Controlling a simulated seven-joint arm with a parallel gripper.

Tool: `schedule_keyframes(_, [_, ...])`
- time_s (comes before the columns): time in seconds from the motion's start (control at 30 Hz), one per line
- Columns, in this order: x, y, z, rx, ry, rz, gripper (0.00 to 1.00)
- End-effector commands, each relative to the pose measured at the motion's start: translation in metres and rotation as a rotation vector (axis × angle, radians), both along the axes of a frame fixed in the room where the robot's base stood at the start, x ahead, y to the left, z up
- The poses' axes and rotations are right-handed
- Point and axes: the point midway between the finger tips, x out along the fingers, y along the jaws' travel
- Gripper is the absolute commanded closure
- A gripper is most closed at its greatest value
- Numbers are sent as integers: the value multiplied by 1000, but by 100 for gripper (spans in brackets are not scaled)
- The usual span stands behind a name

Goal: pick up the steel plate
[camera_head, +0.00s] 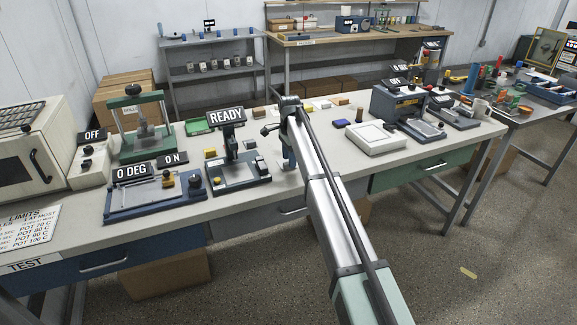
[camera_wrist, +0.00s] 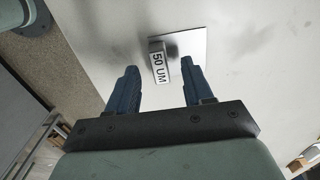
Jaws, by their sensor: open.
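A thin, shiny flat plate (camera_wrist: 190,45), which looks like the steel plate, lies on the pale bench top in the wrist view. A small grey block marked "50 UM" (camera_wrist: 159,64) sits at the plate's left edge; I cannot tell whether it rests on the plate or beside it. My gripper (camera_wrist: 160,68) is open, with its two blue fingers on either side of the marked block and the plate beyond the fingertips. In the head view my gripper (camera_head: 288,158) is low over the bench, and my arm hides most of what is under it; I cannot make out the plate there.
On the bench (camera_head: 262,212), a device with a READY sign (camera_head: 226,116) stands left of my gripper. A white square tray-like box (camera_head: 375,138) stands to the right, with a dark machine (camera_head: 400,102) behind it. Small coloured blocks lie behind my gripper.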

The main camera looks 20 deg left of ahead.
Motion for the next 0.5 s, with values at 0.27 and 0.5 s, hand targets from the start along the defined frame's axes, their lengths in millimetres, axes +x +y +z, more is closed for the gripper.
schedule_keyframes(0.27, [0, 0, -15, 0, 0, 0, 49])
schedule_keyframes(0.5, [0, 0, -15, 0, 0, 0, 63])
